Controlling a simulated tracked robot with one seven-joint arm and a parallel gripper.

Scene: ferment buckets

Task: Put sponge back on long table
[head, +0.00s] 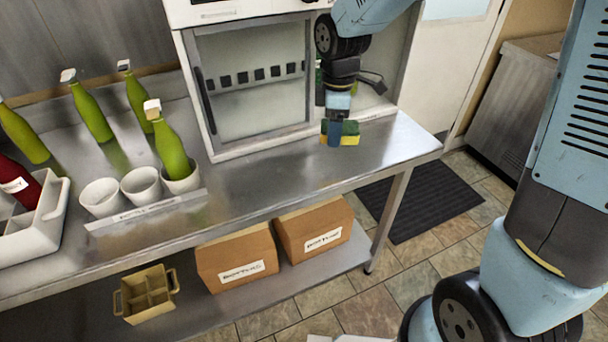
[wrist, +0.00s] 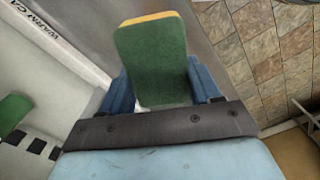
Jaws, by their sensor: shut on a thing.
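The sponge (head: 346,139), green with a yellow layer, is at the right part of the steel long table (head: 270,183), in front of the white cabinet's right side. My gripper (head: 338,128) points down and is shut on the sponge. In the wrist view the sponge (wrist: 152,60) stands out between the two blue fingers, its green face toward the camera and its yellow edge at the far end. The sponge is at or just above the table top; I cannot tell whether it touches. The fingers hide part of it.
A white cabinet (head: 250,85) with a glass door stands behind. Green bottles (head: 92,113) and white cups (head: 101,197) stand at the left. Cardboard boxes (head: 238,258) and a tan carrier (head: 148,295) sit on the lower shelf. The table top right of the cups is bare.

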